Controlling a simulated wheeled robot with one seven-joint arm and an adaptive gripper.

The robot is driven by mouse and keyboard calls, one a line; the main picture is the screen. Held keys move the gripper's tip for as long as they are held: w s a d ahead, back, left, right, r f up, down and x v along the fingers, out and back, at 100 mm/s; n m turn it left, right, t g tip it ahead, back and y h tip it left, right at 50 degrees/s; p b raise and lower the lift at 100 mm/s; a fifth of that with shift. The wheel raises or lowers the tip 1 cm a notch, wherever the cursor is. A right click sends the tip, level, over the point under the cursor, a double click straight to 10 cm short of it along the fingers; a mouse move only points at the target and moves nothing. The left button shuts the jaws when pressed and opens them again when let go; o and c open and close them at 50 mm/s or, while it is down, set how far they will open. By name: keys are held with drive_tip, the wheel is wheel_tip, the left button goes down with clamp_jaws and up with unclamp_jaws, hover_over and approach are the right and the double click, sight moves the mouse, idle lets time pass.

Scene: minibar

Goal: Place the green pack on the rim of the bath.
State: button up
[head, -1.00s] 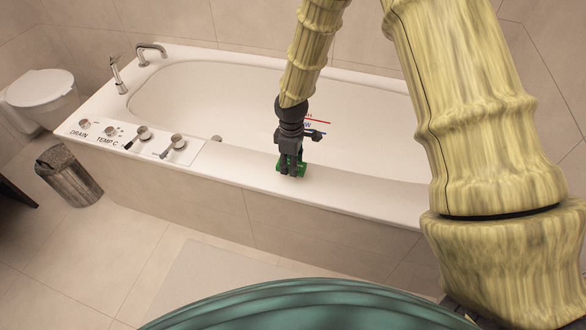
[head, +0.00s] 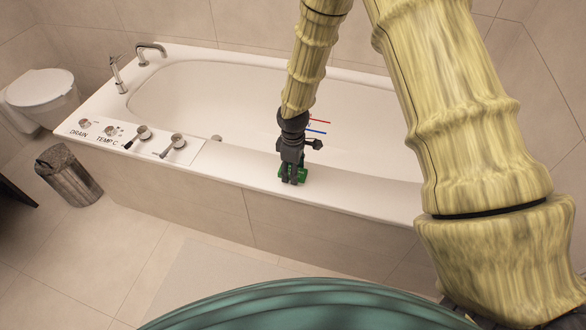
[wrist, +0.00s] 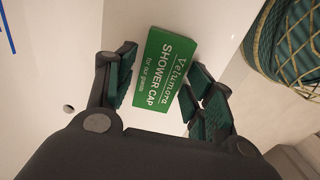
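The green pack (wrist: 165,72), lettered "SHOWER CAP", shows its printed face in the wrist view, between the two fingers of my gripper (wrist: 163,82). A narrow gap shows between the pack and the left finger; the right finger lies close against or over its right edge. In the head view my gripper (head: 291,179) points down at the near rim of the bath (head: 235,173). The pack (head: 303,173) is low at the fingertips, over the rim and partly hidden by them. It looks to rest on the rim, but its underside is hidden.
Bath controls (head: 140,134) stand on the rim to the left, with a tap (head: 151,52) at the far left. A bin (head: 69,175) and a toilet (head: 40,90) are further left. The near rim is clear on both sides of the gripper.

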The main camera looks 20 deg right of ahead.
idle(0.3)
wheel_tip(320, 180, up, 12)
drive_tip(key=shift+r, duration=0.15)
idle(0.5)
